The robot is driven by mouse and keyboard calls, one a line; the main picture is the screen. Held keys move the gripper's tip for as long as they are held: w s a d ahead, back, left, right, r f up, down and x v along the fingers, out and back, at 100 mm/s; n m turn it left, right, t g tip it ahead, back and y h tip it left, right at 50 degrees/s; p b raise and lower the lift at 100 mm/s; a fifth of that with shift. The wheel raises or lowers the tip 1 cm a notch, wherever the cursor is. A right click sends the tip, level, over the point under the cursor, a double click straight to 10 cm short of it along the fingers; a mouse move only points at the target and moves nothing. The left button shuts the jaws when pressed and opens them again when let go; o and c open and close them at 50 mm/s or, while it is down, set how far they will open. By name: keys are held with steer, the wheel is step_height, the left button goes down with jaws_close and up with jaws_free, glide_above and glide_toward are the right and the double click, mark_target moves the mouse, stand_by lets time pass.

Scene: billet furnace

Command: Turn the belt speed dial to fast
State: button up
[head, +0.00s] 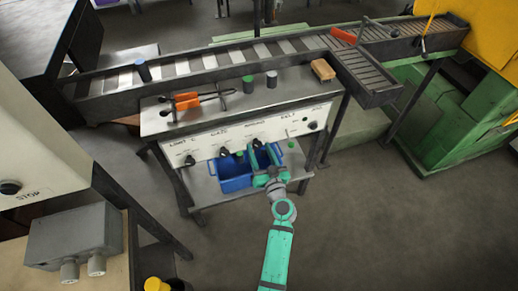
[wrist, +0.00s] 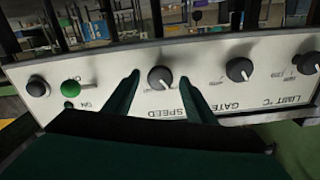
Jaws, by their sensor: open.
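The belt speed dial (wrist: 160,77) is a round black knob with a pale mark on a white panel, above the upside-down word SPEED in the wrist view. Its mark points toward the lower right there; I cannot read a fast setting. In the head view the dial (head: 257,143) is small, just beyond my gripper (head: 263,154). In the wrist view my gripper (wrist: 159,86) is open, one dark green finger on each side of the dial. I cannot tell whether the fingers touch it.
The panel (head: 205,152) also carries a GATE knob (wrist: 239,69), a LIMIT knob (wrist: 305,63), a green lamp (wrist: 70,89) and a black button (wrist: 37,86). A blue bin (head: 235,182) sits on the shelf below. The bench top holds orange-handled tongs (head: 187,101) and small cylinders.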

steer(key=shift+w+a, duration=0.15)
steer(key=shift+w, duration=0.3)
steer(key=c, duration=1)
steer(key=shift+c, duration=0.2)
steer(key=shift+m, duration=0.3)
steer(key=m, duration=1.3)
steer(key=shift+f, duration=0.1)
steer(key=shift+m, duration=0.3)
